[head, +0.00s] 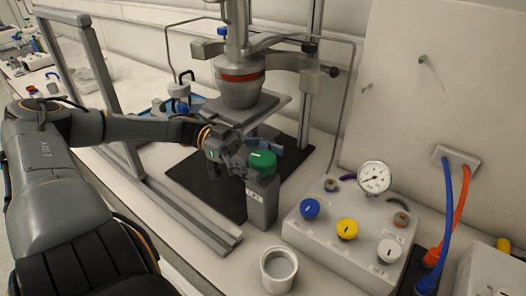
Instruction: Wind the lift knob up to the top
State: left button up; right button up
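A green knob (262,160) sits on top of a grey box-shaped post (262,203), which I take for the lift knob. My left gripper (256,155) is at the knob, with one finger on its left side and one behind it. The fingers are apart, with the knob between or just in front of them; I cannot tell whether they touch it. Behind stands the reactor vessel (240,88) with an orange band, just above a flat grey lift plate (240,110). My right gripper is not in view.
A control box (345,245) with blue, yellow and white knobs and a pressure gauge (374,178) stands to the right. A white cup (279,269) is in front. A grey frame (160,200) stands at left. Blue and orange hoses (448,215) hang at far right.

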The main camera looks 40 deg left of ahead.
aim_at(263, 157)
pick_arm(q)
jog(key=shift+a, duration=0.1)
notch_tip(263, 157, up, 10)
dwell(0.6)
